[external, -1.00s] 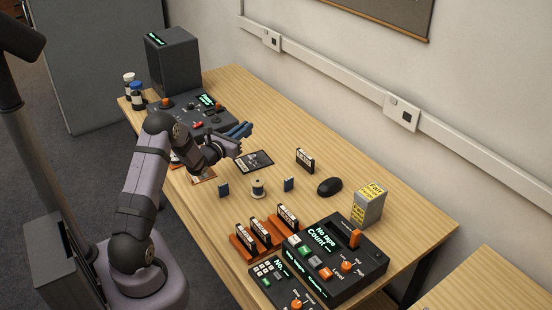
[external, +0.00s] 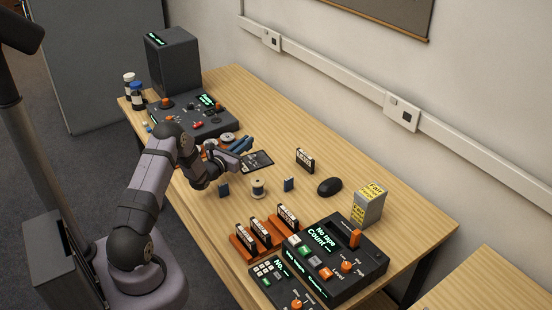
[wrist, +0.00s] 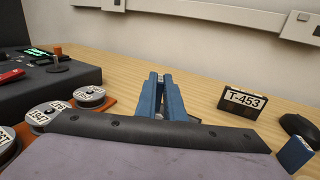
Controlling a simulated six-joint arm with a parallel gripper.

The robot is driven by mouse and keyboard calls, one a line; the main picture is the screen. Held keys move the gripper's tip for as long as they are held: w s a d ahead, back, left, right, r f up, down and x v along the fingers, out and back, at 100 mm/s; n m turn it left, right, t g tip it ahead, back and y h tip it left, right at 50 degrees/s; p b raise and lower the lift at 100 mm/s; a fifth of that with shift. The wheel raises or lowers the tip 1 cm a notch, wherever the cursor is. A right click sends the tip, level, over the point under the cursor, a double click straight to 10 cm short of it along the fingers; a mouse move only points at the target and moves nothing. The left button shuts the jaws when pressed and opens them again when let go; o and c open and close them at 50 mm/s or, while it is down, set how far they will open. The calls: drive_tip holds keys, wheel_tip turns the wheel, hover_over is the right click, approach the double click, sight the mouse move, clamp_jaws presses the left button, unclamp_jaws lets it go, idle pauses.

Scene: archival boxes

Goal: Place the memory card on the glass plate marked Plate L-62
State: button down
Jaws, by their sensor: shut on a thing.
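My gripper (external: 241,144) has blue fingers, which also show close together in the wrist view (wrist: 162,92). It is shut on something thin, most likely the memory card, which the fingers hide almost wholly. A dark flat plate (external: 261,161) lies on the table just beyond and below my gripper in the external view. It could be the glass plate, but its marking is too small to read. My gripper covers its left part.
A cassette marked T-453 (wrist: 240,103) stands right of my fingers. Two small blue upright blocks (external: 223,191) (external: 289,184) and a spool (external: 258,189) stand nearer. A black mouse (external: 330,187) lies to the right. Reels (wrist: 89,95) and a dark console (external: 188,118) are left.

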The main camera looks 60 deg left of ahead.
drive_tip(key=shift+f, duration=1.75)
drive_tip(key=shift+f, duration=0.2)
drive_tip(key=c, duration=1.9)
unclamp_jaws()
drive_tip(key=shift+o, duration=0.2)
drive_tip(key=shift+r, duration=0.2)
